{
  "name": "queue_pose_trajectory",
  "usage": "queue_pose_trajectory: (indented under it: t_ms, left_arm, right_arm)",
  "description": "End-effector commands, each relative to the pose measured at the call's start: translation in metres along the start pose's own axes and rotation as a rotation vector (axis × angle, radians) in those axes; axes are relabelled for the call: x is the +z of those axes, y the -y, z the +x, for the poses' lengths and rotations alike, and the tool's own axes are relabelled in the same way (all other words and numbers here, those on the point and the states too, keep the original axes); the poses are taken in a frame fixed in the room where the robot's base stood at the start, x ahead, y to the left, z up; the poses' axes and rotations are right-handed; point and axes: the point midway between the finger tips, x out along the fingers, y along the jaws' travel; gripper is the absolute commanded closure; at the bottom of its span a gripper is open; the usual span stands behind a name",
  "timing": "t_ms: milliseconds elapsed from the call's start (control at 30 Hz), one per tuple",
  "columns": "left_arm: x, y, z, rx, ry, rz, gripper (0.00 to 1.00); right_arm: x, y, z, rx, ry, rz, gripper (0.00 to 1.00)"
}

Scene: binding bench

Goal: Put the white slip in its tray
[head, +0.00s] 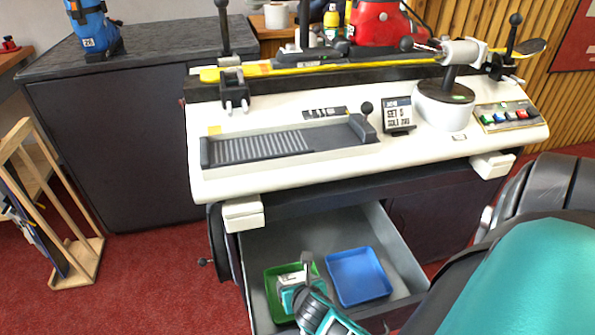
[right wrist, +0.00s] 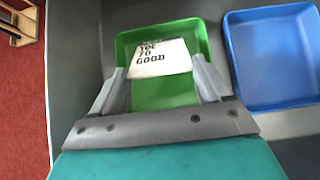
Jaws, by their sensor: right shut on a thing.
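The white slip (right wrist: 163,58) has black printed text, partly legible as "TO GOOD". My right gripper (right wrist: 160,72) is shut on it, with one finger at each side edge. In the head view the right gripper (head: 298,277) is over the green tray (head: 273,307) in the open drawer. The green tray also shows behind the slip in the right wrist view (right wrist: 165,94). I cannot tell whether the slip touches the tray floor. The blue tray (head: 359,276) is just right of the green one and looks empty. My left gripper is out of view.
The open grey drawer (head: 386,234) juts out below the white binding machine (head: 300,177). A small printed card (head: 398,114) stands on the machine. A wooden rack (head: 88,255) is on the red floor at left. A black chair (head: 555,185) is at right.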

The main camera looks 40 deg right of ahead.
Motion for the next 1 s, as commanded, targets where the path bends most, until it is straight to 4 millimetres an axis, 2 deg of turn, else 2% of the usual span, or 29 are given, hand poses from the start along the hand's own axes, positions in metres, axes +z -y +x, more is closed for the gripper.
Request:
queue_pose_trajectory:
  t_ms: [133, 167, 400, 1000]
  left_arm:
    - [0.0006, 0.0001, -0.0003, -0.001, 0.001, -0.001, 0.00]
    - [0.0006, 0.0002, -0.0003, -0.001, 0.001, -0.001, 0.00]
    - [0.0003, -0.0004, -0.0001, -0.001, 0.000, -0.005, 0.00]
    - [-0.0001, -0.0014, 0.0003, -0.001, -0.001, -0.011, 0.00]
  right_arm:
    - [0.0003, -0.0002, -0.0002, 0.000, 0.000, 0.000, 0.51]
    - [0.0003, -0.0002, -0.0002, 0.000, 0.000, 0.000, 0.21]
    - [0.0002, -0.0003, -0.0002, 0.001, 0.000, 0.000, 0.00]
    - [0.0001, -0.0002, -0.0002, 0.000, 0.000, 0.000, 0.00]
